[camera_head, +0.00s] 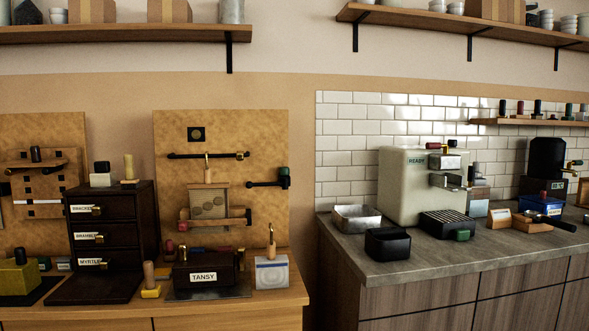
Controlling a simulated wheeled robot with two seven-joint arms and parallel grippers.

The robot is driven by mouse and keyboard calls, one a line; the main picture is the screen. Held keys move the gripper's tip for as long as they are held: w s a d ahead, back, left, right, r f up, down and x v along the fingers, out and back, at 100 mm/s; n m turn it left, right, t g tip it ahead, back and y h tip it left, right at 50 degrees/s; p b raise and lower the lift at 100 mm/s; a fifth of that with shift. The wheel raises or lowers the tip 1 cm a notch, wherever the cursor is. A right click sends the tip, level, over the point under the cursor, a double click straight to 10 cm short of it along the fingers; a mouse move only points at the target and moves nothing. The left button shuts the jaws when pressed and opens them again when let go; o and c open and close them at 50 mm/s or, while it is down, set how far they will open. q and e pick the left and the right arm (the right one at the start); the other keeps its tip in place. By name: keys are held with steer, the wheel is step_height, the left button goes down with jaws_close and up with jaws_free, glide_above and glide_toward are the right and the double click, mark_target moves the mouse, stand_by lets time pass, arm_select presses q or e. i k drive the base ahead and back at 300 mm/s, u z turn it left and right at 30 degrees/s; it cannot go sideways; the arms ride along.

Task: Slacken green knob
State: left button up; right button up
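A dark green knob (284,177) sits at the right end of a short black rod (262,184) on the tan upright board (225,125). A second, smaller dark green piece (462,235) is at the front of the black ridged tray on the grey counter. I cannot tell from the picture which of the two is the green knob meant. Neither of my grippers is in view.
A dark drawer cabinet (104,212) and a box labelled TANSY (203,277) stand on the wooden bench (230,312). A white block with a brass hook (272,272) is below the knob. A cream machine (404,187) and black bin (387,244) stand on the counter.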

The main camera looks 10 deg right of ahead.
mark_target(283, 171)
steer(key=z, duration=0.15)
steer(key=i, duration=0.95)
steer(key=u, duration=0.25)
